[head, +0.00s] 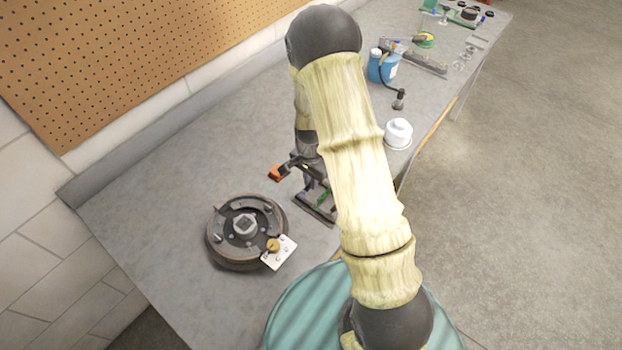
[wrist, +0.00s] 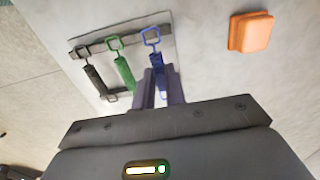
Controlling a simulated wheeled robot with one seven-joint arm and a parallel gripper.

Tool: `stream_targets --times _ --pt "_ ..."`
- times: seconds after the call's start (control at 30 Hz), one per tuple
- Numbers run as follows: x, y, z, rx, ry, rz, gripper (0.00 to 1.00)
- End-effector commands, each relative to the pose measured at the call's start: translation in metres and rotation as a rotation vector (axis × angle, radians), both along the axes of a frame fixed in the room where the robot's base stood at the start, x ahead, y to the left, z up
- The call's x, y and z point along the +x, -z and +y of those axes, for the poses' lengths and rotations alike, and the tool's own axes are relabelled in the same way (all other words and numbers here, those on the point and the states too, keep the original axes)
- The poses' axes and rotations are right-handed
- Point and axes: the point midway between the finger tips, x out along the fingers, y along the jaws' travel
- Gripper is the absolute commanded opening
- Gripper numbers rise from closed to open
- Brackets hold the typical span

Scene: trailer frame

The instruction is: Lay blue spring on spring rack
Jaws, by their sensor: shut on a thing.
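In the wrist view my gripper (wrist: 160,78) is shut on the blue spring (wrist: 155,58), whose square hook end sticks out past the fingertips. The spring rack (wrist: 138,30) lies ahead of the fingers, and the blue hook is over or at the right end of its top bar. I cannot tell whether it touches the bar. A green spring (wrist: 125,74) and a black spring (wrist: 95,78) lie on the rack to the left. In the head view the rack (head: 316,212) is partly hidden behind my arm, and the blue spring is not clear.
An orange block (wrist: 251,32) is right of the rack. In the head view a brake drum assembly (head: 243,232) with a white plate (head: 279,253) sits left of the rack. A white cup (head: 398,133) and blue container (head: 382,68) stand farther back.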

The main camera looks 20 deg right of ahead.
Motion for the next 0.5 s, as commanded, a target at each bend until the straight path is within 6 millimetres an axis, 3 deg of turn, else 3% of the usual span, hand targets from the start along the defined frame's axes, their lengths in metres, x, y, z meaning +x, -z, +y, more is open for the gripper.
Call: stream_targets --times 0.5 --pt "0.0001 0.0060 0.0000 0.000 0.001 0.000 0.00"
